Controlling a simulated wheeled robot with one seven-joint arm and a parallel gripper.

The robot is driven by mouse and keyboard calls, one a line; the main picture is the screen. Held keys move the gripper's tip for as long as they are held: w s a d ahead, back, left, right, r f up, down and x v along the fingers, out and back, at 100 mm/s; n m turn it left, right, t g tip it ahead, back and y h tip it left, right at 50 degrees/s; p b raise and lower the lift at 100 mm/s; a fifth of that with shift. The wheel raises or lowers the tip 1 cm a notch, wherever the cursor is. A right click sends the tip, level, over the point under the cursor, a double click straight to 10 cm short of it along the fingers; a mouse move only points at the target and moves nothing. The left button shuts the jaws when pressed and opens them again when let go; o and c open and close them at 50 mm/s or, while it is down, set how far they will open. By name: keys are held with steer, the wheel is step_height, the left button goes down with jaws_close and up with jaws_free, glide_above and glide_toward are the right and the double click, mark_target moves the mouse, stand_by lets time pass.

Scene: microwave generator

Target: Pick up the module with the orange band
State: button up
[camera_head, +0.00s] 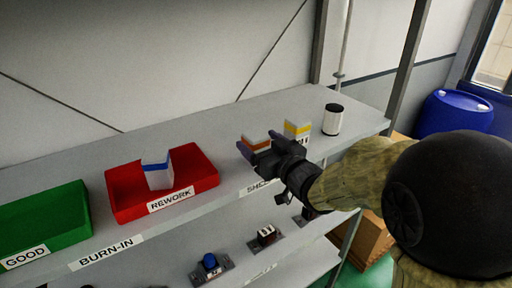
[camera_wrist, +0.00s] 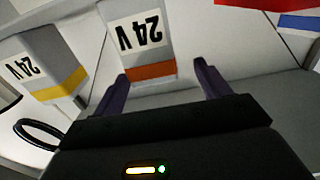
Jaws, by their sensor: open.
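The module with the orange band (camera_wrist: 152,70) is pale grey with a "24 V" label. In the wrist view it stands ahead of my gripper (camera_wrist: 160,85), roughly between the two open fingers, nearer the left one. I cannot tell whether either finger touches it. In the head view the orange-band module (camera_head: 257,143) is on the upper shelf, partly hidden by my gripper (camera_head: 248,148). A similar module with a yellow band (camera_head: 297,128) stands just to its right. The yellow-band module also shows at the left of the wrist view (camera_wrist: 62,79).
A black-and-white cylinder (camera_head: 332,120) stands right of the modules. A red REWORK tray (camera_head: 205,172) holds a blue-banded module (camera_head: 157,171); a green GOOD tray (camera_head: 75,205) is farther left. The shelf (camera_head: 240,115) is clear behind. A lower shelf holds several small parts.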

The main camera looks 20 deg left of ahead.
mark_target(250, 131)
steer(key=shift+w+a+r+p, duration=0.15)
steer(key=shift+w+a+p, duration=0.15)
steer(key=shift+w+p, duration=0.25)
steer(key=p+x, duration=0.2)
steer(key=x, duration=0.1)
steer(key=shift+w+a+p, duration=0.1)
steer(key=shift+w+p, duration=0.25)
steer(key=shift+w+a, duration=0.15)
steer(key=shift+a, duration=0.1)
steer(key=c, duration=1.2)
